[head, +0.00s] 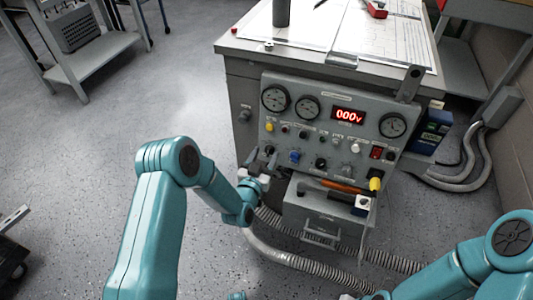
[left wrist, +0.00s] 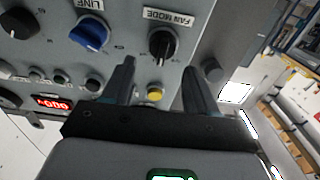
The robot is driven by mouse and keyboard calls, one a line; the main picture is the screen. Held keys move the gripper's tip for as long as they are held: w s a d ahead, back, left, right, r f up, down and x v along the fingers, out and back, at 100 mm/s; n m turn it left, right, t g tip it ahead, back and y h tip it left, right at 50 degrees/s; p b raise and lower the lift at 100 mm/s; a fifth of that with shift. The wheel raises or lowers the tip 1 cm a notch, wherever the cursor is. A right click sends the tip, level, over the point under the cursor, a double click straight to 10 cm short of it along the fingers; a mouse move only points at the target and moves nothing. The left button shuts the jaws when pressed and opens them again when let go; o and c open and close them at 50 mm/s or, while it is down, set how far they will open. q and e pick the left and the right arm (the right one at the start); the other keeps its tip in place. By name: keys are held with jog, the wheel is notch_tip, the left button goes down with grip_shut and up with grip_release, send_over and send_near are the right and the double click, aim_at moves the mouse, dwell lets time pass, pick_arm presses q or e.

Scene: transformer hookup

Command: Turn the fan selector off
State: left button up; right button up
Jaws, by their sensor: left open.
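The fan selector (left wrist: 163,45) is a black knob with a white pointer mark, under the FAN MODE label (left wrist: 171,17) in the left wrist view. It is on the grey control panel (head: 330,118), left of the blue knob (head: 295,156) in the head view, where my gripper partly covers that area. My left gripper (left wrist: 159,68) is open, its two dark fingers pointing at the panel, one to each side of the knob's line. The fingertips appear short of the knob, with no contact visible. My left gripper also shows in the head view (head: 262,160). My right gripper is out of view.
A yellow button (left wrist: 155,94) and the blue LINE knob (left wrist: 90,33) are close to the fan selector. The red display (head: 348,115) reads 000V. A grey box (head: 315,213) and ribbed conduits (head: 290,256) are below the panel.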

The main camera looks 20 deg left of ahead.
aim_at(269, 151)
pick_arm(q)
jog(key=shift+w, duration=1.15)
jog(key=shift+c, duration=0.3)
jog(key=c, duration=1)
jog(key=shift+f, duration=0.1)
